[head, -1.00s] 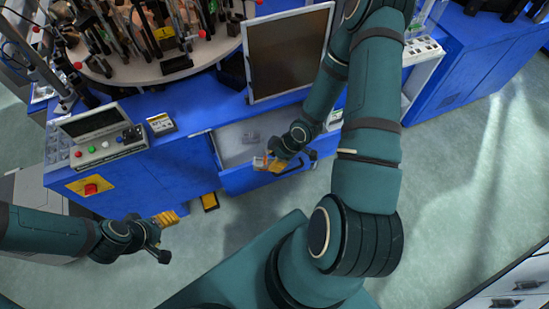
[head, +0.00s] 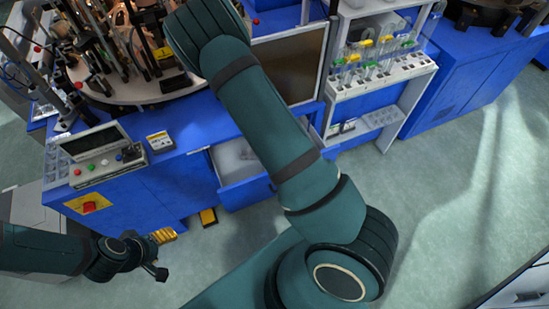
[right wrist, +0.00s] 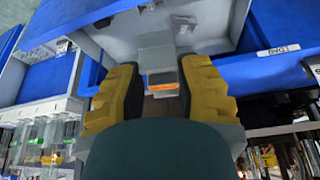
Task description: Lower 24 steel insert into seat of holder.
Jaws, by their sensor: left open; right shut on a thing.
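In the right wrist view my right gripper (right wrist: 160,70) has its two yellow fingers on either side of a grey metal piece with an orange band (right wrist: 162,88), which I take to be the steel insert. Its number cannot be read. Beyond the fingertips lie pale grey pieces (right wrist: 158,38) in a light tray; I cannot tell which is the holder or its seat. In the head view my right arm hides the right gripper and the insert. My left gripper (head: 162,253) is open and empty at the lower left, away from the drawer.
A blue-fronted drawer (head: 247,192) stands open below the bench, partly behind my right arm. A monitor (head: 290,65) and a control box (head: 100,155) stand on the bench. A white rack of tubes (head: 380,65) is at the right. The floor at the right is clear.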

